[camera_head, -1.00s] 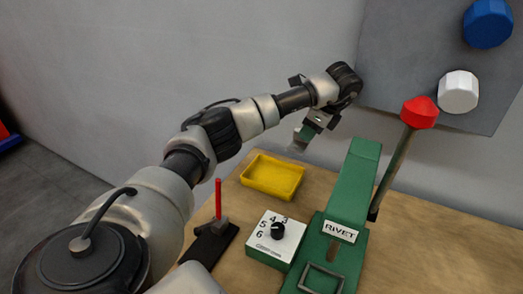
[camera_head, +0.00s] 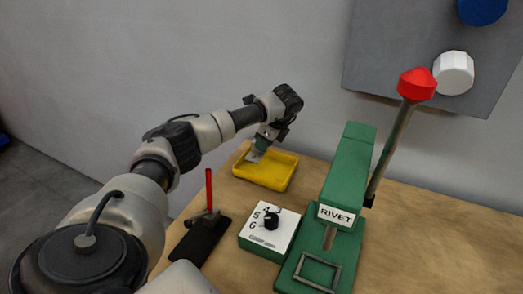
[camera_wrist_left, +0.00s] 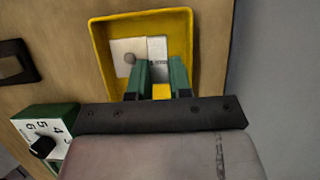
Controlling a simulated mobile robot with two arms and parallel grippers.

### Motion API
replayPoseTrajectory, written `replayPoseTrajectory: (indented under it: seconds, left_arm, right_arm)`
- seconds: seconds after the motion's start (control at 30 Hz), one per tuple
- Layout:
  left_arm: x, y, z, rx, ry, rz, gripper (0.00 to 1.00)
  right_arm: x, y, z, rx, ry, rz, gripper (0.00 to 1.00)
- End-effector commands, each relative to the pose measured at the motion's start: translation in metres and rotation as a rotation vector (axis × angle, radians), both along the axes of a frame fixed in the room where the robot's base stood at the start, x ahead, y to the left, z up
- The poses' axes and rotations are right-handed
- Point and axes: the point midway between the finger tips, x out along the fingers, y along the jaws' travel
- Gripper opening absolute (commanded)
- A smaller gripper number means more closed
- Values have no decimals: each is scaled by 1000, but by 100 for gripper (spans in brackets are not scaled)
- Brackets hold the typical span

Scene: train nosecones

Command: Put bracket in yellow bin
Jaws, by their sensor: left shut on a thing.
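The yellow bin (camera_head: 272,179) is a shallow tray on the wooden table, left of the rivet press in the head view. In the left wrist view the bin (camera_wrist_left: 101,50) lies straight ahead of my gripper. My left gripper (camera_head: 259,151), with green fingertips, points down over the bin's back left part. It is shut on the bracket (camera_head: 255,156), a light grey piece. In the left wrist view the bracket (camera_wrist_left: 127,48) shows a flat plate with a round spot and a second face beside it. I cannot tell whether it touches the bin floor. My right gripper is not in view.
A green rivet press (camera_head: 342,185) with a red-knobbed lever (camera_head: 417,85) stands right of the bin. A white-topped dial box (camera_head: 266,232) and a black base with a red upright rod (camera_head: 209,190) are in front. The table right of the press is clear.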

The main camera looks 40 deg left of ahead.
Motion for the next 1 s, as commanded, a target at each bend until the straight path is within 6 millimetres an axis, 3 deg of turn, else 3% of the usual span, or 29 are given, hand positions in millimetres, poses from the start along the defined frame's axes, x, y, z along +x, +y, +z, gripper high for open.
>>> replayPoseTrajectory:
  seconds: [0.17, 0.4, 0.73, 0.77, 0.8, 0.9, 1.0]
  left_arm:
    - [-2, 8, -10, 1, 1, 0, 0]
    - [-2, 7, -41, 1, 0, 0, 0]
    - [-2, 7, -46, 0, -1, 0, 0]
    - [-2, 7, -46, 0, -1, 1, 21]
    - [-2, 7, -46, 0, -1, 1, 27]
    - [-2, 7, -46, 0, -1, 1, 42]
    - [-2, 7, -46, 0, -1, 1, 45]
  right_arm:
    - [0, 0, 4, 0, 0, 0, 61]
    - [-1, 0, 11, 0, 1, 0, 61]
    - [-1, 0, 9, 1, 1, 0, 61]
    - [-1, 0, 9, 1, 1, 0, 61]
    - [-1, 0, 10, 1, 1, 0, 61]
    - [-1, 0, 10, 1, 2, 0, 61]
    - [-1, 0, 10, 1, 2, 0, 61]
